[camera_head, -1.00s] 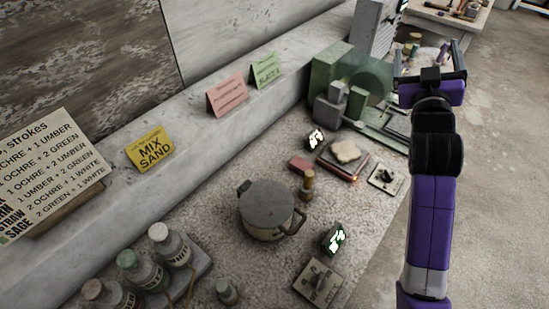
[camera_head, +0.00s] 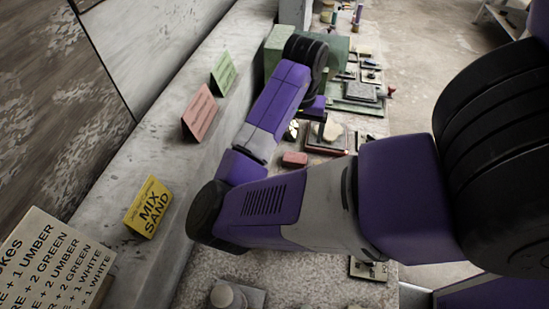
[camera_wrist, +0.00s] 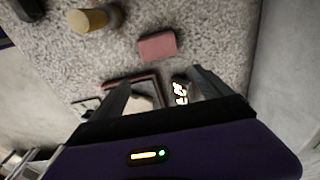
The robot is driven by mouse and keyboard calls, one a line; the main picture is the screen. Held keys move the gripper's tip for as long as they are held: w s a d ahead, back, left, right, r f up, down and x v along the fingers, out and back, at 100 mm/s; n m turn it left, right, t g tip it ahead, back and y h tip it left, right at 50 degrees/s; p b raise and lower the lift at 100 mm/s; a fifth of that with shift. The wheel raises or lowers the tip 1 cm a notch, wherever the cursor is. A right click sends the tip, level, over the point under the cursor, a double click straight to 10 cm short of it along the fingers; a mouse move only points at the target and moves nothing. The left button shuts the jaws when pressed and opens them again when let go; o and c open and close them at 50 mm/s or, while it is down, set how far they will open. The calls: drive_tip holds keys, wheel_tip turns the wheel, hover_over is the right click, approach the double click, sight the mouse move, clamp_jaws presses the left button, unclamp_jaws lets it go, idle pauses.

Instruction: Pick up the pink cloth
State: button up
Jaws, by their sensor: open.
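The pink cloth (camera_head: 295,159) is a small, flat, folded-looking pink block lying on the speckled worktop. In the wrist view the pink cloth (camera_wrist: 157,46) lies ahead of my fingertips, with bare worktop around it. My gripper (camera_wrist: 161,78) is open and empty, and a gap shows between its fingers and the cloth. In the head view my arm reaches across the worktop and the gripper is beyond the cloth; my arm hides its fingertips.
A framed tile (camera_head: 338,149) with a pale lump on it and a dark block with white marks (camera_wrist: 181,92) lie close to my gripper. A yellow-topped cylinder (camera_wrist: 90,20) stands near the cloth. Pink (camera_head: 200,112) and green cards stand along the wall ledge.

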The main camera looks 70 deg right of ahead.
sight(295, 156)
drive_tip(key=shift+w+a+y, duration=0.1)
drive_tip(key=shift+a+y, duration=0.4)
drive_tip(key=shift+a, duration=0.6)
drive_tip(key=shift+w+a+f, duration=0.1)
drive_tip(key=shift+a+f, duration=0.1)
drive_tip(key=shift+f, duration=0.1)
wheel_tip(295, 156, down, 7)
drive_tip(key=shift+f, duration=0.15)
drive_tip(key=shift+c, duration=0.2)
drive_tip(key=c, duration=1.4)
wheel_tip(295, 156, up, 20)
drive_tip(key=p, duration=0.2)
drive_tip(key=shift+s+p, duration=0.2)
drive_tip(key=shift+p, duration=0.1)
